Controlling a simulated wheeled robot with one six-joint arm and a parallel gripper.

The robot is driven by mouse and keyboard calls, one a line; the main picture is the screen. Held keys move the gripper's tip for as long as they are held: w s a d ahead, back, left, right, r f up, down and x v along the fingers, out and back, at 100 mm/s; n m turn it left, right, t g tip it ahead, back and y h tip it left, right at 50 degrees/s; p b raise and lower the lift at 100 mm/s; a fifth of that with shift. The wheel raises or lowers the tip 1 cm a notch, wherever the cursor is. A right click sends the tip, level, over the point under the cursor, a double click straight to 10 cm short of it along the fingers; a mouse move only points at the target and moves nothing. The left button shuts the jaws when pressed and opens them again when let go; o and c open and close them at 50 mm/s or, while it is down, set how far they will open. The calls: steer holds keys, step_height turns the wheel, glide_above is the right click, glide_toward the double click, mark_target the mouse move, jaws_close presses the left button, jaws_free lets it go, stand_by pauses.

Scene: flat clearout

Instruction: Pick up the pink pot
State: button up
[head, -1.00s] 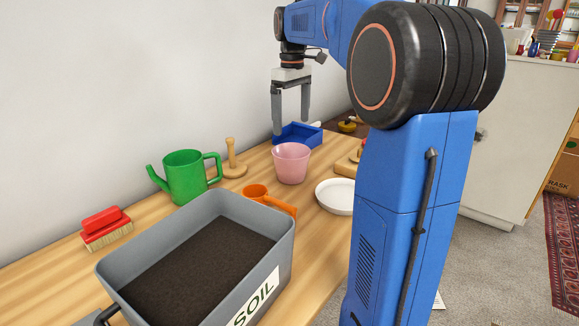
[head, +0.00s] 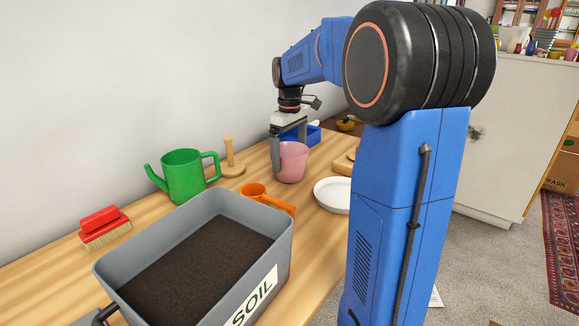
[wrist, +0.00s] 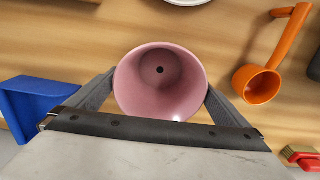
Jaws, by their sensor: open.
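The pink pot (head: 292,163) stands upright on the wooden table (head: 327,237), in front of the blue tray. In the wrist view I look down into the pink pot (wrist: 160,82) and see the hole in its floor. My gripper (head: 288,150) is lowered at the pot, and its fingers (wrist: 158,97) lie on either side of it, close to the wall. The jaws are open. I cannot tell whether either finger touches the pot.
A blue tray (head: 313,134) is just behind the pot. A white saucer (head: 333,195), an orange scoop (head: 266,197) and a green watering can (head: 184,176) stand around it. A grey soil bin (head: 120,265) and a red brush (head: 103,222) are nearer.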

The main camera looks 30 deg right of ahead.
steer(key=shift+f, duration=0.4)
steer(key=c, duration=1.1)
